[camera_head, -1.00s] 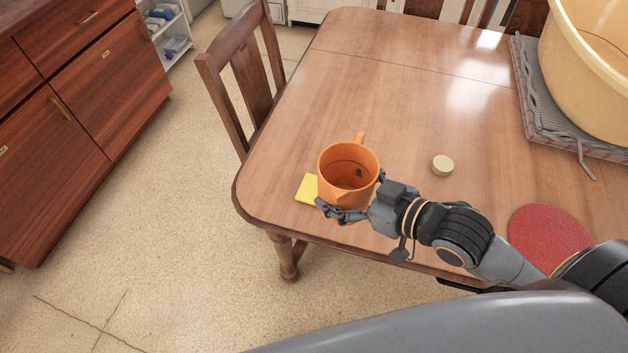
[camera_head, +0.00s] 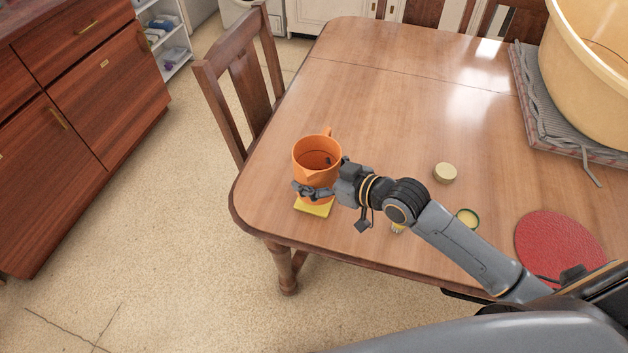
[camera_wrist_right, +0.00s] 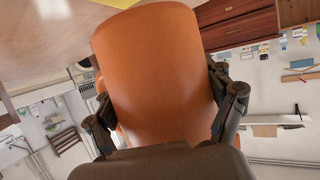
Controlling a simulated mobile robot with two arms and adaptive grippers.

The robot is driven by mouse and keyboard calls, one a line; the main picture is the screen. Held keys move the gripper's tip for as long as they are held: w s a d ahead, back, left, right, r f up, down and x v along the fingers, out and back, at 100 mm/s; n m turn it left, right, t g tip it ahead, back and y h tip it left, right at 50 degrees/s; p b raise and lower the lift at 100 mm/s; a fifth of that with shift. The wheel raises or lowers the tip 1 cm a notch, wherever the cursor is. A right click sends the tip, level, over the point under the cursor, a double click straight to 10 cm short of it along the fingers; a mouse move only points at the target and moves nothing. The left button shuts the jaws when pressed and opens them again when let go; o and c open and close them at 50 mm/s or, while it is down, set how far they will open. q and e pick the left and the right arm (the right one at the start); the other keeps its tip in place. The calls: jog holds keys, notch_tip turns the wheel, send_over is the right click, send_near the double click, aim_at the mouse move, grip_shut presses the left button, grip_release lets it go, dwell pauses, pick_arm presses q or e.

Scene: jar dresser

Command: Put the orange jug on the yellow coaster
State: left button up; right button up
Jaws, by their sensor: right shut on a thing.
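The orange jug (camera_head: 318,165) is upright at the near left corner of the table, over the yellow coaster (camera_head: 314,209). The coaster's near part shows below the jug. I cannot tell whether the jug's base touches it. My right gripper (camera_head: 318,191) is shut around the jug's lower body. In the right wrist view the jug (camera_wrist_right: 155,70) fills the middle between the two fingers of my right gripper (camera_wrist_right: 165,115). A bit of yellow (camera_wrist_right: 84,64) shows beside the jug there. My left gripper is not in view.
The wooden table (camera_head: 390,100) has clear room behind the jug. A small round lid (camera_head: 444,173), a green-rimmed lid (camera_head: 467,218) and a red round mat (camera_head: 560,244) lie to the right. A large cream tub (camera_head: 595,70) stands at the far right. A chair (camera_head: 240,85) stands at the left.

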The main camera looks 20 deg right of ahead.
jog(key=shift+w+f, duration=0.25)
jog(key=shift+f, duration=1.6)
jog(key=shift+f, duration=0.1)
jog(key=o, duration=1.1)
jog(key=shift+v, duration=6)
